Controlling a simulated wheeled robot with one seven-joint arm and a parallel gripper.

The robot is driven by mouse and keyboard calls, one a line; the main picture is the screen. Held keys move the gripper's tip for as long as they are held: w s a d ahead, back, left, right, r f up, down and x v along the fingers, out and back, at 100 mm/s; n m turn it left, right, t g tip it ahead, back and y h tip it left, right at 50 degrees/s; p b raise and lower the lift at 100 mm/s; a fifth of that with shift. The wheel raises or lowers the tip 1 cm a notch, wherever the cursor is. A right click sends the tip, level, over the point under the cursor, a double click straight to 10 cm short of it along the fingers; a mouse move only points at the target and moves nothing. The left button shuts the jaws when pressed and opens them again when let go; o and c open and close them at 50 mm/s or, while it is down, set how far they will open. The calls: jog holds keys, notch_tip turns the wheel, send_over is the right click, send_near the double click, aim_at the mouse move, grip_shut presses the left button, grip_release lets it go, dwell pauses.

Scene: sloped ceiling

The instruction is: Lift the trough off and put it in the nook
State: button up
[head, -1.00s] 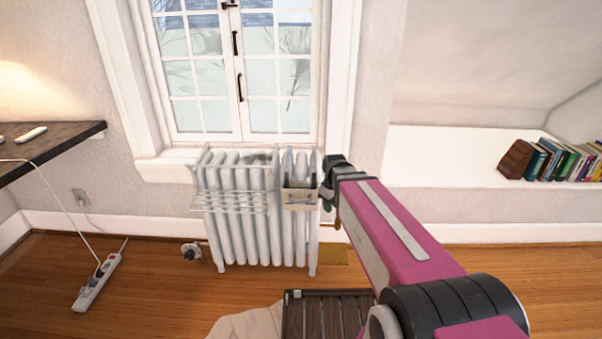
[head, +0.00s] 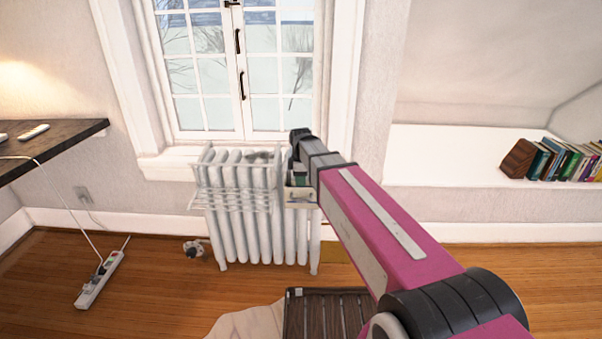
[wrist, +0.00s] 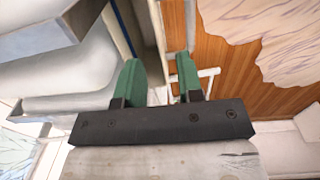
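The trough (head: 301,195) is a small pale box hanging on the right part of the white radiator (head: 240,225). My gripper (head: 299,176) is at its upper edge in the head view, and my arm hides part of it. In the wrist view my gripper (wrist: 158,60) has two green fingers standing apart, with a pale wall edge (wrist: 158,35) between them. Neither finger looks clearly pressed on that edge. The nook (head: 440,155) is the white recess under the sloped ceiling at the right, with a broad bare ledge.
A row of books (head: 565,160) fills the nook's right end. A wire rack (head: 233,198) hangs on the radiator left of the trough. The window (head: 240,70) is behind. A slatted dark piece (head: 325,315) is low in front. A power strip (head: 100,280) lies on the floor.

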aim_at(301, 191)
jog(key=shift+w+f, duration=0.15)
jog(key=shift+f, duration=3.35)
jog(key=shift+c, duration=0.3)
grip_shut()
jog(key=shift+r, duration=0.1)
jog(key=shift+r, duration=2.65)
